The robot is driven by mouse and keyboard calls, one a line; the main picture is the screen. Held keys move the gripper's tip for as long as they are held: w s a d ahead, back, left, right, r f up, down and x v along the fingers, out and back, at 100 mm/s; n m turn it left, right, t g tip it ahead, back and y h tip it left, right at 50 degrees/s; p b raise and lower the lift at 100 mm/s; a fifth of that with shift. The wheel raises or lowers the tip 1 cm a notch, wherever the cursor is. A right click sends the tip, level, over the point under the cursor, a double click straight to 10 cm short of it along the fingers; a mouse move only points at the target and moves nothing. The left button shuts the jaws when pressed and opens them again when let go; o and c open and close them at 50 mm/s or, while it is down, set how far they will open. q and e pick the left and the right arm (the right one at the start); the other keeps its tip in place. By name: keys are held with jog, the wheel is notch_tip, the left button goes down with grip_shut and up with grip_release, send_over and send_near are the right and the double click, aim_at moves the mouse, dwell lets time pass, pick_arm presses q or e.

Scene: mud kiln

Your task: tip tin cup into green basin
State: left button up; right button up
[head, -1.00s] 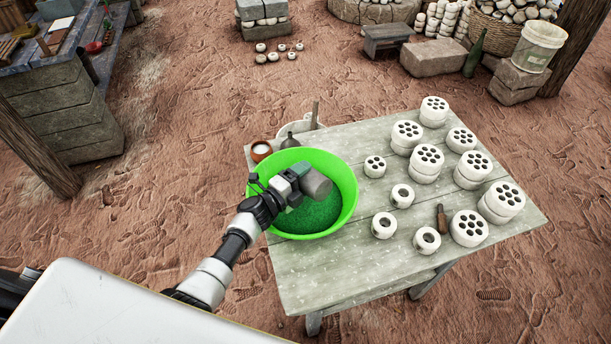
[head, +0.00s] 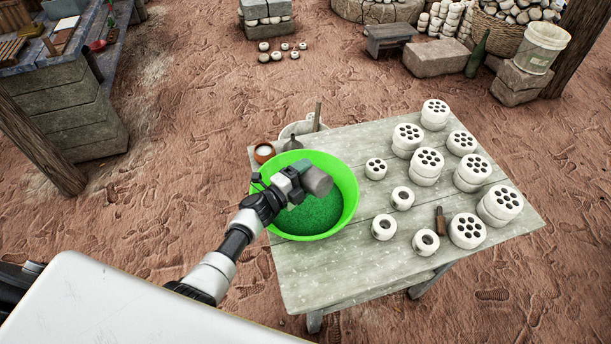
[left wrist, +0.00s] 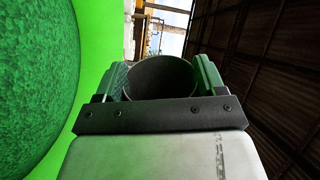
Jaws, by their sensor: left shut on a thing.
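The grey tin cup (head: 318,181) is in my left gripper (head: 302,176), over the green basin (head: 348,180) in the head view. The cup lies well over on its side, above the green grainy stuff in the basin. In the left wrist view the cup (left wrist: 160,80) sits between the two green-padded fingers, which are shut on it. The basin (left wrist: 98,50) fills the left of that view. The cup's contents cannot be made out, and no stream from it shows. My right gripper is not in view.
The basin stands at the left end of a weathered table (head: 330,265). Several white pierced clay pieces (head: 468,230) and a brown-handled tool (head: 441,219) occupy its right side. The table's front left is bare.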

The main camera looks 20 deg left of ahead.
aim_at(311, 181)
pick_arm(q)
jog(key=m+b, duration=0.1)
jog(key=m, duration=0.2)
jog(key=d+m+b, duration=0.1)
jog(key=m, duration=0.2)
jog(key=shift+s+r+b, duration=0.1)
jog(key=shift+s+b, duration=0.05)
jog(key=shift+b, duration=0.25)
jog(key=m, duration=0.1)
jog(key=m+b, duration=0.1)
jog(key=m, duration=0.1)
jog(key=r+m, duration=0.1)
jog(key=m, duration=0.1)
jog(key=shift+s+d, duration=0.3)
jog(key=shift+d, duration=0.1)
jog(key=m, duration=0.1)
jog(key=m+b, duration=0.1)
jog(key=m, duration=0.1)
jog(key=d+r+m+b, duration=0.1)
jog(key=shift+s+r, duration=0.1)
jog(key=shift+s, duration=0.3)
jog(key=shift+s+d+r+m, duration=0.2)
jog(key=shift+r+m, duration=0.35)
jog(key=shift+m, duration=0.35)
jog(key=shift+r+m+p, duration=1)
jog(key=shift+r+m, duration=1.1)
jog(key=shift+r, duration=0.1)
jog(key=shift+s, duration=0.1)
